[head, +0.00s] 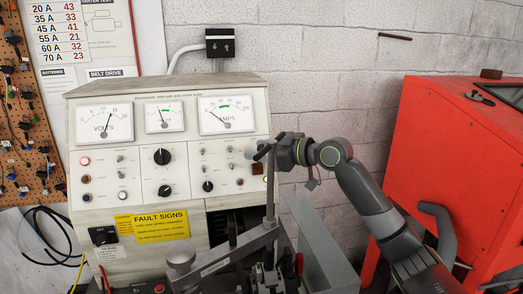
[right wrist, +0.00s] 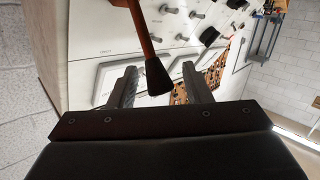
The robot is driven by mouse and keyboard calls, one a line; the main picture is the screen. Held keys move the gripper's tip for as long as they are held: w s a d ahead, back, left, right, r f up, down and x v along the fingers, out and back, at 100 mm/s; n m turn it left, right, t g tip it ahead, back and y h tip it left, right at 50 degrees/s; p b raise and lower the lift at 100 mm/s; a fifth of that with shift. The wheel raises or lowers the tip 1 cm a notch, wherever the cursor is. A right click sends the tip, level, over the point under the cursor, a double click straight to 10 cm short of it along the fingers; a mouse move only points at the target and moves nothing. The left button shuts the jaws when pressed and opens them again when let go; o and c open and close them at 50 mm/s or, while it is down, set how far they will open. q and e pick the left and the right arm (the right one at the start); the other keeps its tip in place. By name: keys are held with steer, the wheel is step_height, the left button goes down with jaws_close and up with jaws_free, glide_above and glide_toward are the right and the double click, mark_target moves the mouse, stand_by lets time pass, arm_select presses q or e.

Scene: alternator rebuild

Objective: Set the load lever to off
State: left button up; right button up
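The load lever is a thin upright bar (head: 270,190) in front of the test bench. In the right wrist view it has a brown shaft (right wrist: 141,25) and a black grip (right wrist: 157,76). My right gripper (head: 262,152) is at the top of the lever, by the right side of the bench panel. In the right wrist view my right gripper's two fingers (right wrist: 159,88) stand apart on either side of the black grip, with a gap on each side. Its hold is open. My left gripper is not in view.
The bench panel (head: 90,215) carries meters, knobs and switches close behind my right gripper. A yellow fault signs label (head: 160,226) is below. A grey clamp arm (head: 225,256) and metal parts are at the lever's foot. A red cabinet (head: 445,155) stands at the right.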

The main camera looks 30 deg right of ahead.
steer(key=shift+s, duration=0.1)
steer(key=shift+s+d+r, duration=0.1)
steer(key=shift+s+d, duration=0.25)
steer(key=b+v, duration=1.6)
steer(key=b, duration=0.1)
stand_by(0.6)
steer(key=shift+s+r, duration=0.15)
stand_by(0.4)
